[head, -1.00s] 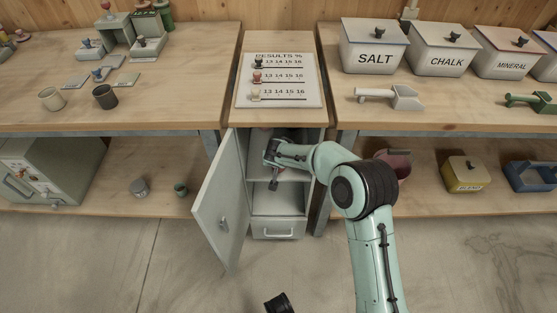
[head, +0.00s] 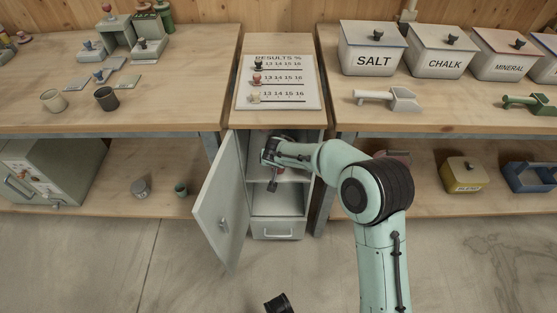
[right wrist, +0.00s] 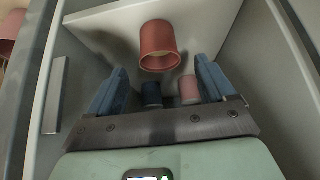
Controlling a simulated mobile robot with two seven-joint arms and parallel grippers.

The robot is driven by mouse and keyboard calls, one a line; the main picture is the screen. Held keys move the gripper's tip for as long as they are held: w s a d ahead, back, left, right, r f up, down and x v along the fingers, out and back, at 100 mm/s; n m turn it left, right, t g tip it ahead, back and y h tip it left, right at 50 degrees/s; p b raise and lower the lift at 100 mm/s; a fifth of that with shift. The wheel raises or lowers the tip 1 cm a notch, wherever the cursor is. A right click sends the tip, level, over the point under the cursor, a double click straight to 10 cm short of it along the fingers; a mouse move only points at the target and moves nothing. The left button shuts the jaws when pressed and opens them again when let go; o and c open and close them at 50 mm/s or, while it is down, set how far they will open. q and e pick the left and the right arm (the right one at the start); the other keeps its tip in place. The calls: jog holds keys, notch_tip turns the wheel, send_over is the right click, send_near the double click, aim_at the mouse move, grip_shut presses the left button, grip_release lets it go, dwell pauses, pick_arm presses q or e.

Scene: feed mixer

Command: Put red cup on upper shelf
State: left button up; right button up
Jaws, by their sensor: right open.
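The red cup (right wrist: 160,46) is in the right wrist view, just beyond and between the fingertips of my right gripper (right wrist: 160,74). That gripper is open, with a blue finger on each side and nothing clamped between them. A dark blue cup (right wrist: 152,95) and a pink cup (right wrist: 189,90) also show between the fingers. In the head view my right gripper (head: 272,172) is inside the open grey cabinet (head: 233,150), at its upper shelf (head: 293,174). The arm hides much of the compartment there.
The cabinet door (head: 221,203) stands open to the left. A lower compartment (head: 280,202) and a drawer (head: 278,229) are below the shelf. A results board (head: 280,82) lies on top. Benches flank the cabinet closely; the floor in front is mostly clear.

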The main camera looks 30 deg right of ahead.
jog(key=v, duration=0.6)
jog(key=s+a+f+n+g+y, duration=0.1)
jog(key=s+a+f+y, duration=0.1)
jog(key=s+a+f, duration=0.4)
jog(key=s+a+f+g+y, duration=0.1)
jog(key=s+a+f+y, duration=0.15)
jog(key=f, duration=0.65)
jog(key=s+a+f+n+g+y, duration=0.1)
jog(key=s+a+f+y, duration=0.15)
jog(key=s+f, duration=0.4)
pick_arm(q)
jog(key=shift+s+d+r+p, duration=0.4)
jog(key=shift+r, duration=0.25)
pick_arm(e)
jog(key=s+a+f+h, duration=0.1)
jog(key=s+f, duration=0.7)
jog(key=s, duration=0.4)
jog(key=shift+f+m, duration=0.3)
jog(key=shift+f, duration=0.1)
